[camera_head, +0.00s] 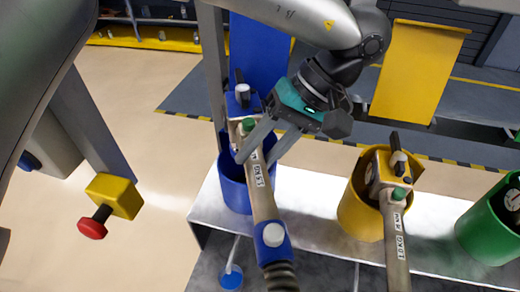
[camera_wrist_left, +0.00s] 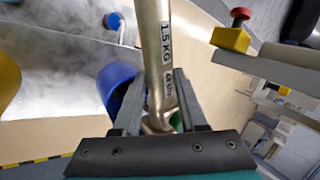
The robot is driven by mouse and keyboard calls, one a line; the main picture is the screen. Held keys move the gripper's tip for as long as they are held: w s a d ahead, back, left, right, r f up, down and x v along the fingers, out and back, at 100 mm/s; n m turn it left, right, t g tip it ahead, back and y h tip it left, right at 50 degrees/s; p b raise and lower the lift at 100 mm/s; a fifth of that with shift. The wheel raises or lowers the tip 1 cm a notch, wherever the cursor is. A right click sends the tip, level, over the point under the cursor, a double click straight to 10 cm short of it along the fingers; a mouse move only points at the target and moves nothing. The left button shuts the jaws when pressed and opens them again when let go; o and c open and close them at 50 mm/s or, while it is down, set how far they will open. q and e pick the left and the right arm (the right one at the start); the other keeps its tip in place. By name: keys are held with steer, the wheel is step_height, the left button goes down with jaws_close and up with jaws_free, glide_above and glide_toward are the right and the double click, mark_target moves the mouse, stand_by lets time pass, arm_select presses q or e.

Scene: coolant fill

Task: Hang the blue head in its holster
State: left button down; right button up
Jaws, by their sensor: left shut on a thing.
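The blue head (camera_head: 263,200) is a long beige handle with a weight label, a blue collar and dark hose at its lower end and a blue-topped block at its upper end. My left gripper (camera_head: 256,160) is shut on its handle, one finger on each side. The handle also shows between the fingers in the left wrist view (camera_wrist_left: 157,60). The blue holster (camera_head: 234,190) is a round cup behind and below the head. The head's block overlaps the cup's far rim; its nose is hidden, and I cannot tell if it is inside. My right gripper is not in view.
The yellow head (camera_head: 395,225) sits in the yellow holster (camera_head: 358,215) to the right, with a green holster (camera_head: 487,230) beyond. A blue panel (camera_head: 258,50) and a yellow panel (camera_head: 418,70) stand behind. A red button on a yellow box (camera_head: 115,195) is at left.

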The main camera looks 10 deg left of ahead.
arm_select(q)
steer(key=shift+f+b, duration=1.8)
steer(key=shift+f, duration=1.15)
steer(key=shift+f+b, duration=1.25)
steer(key=shift+f, duration=0.6)
steer(key=shift+c, duration=1.9)
jaws_free()
steer(key=p+v, duration=0.2)
steer(key=v, duration=1.3)
steer(key=shift+r+p, duration=0.15)
steer(key=shift+p, duration=0.2)
steer(key=shift+w+d, duration=0.1)
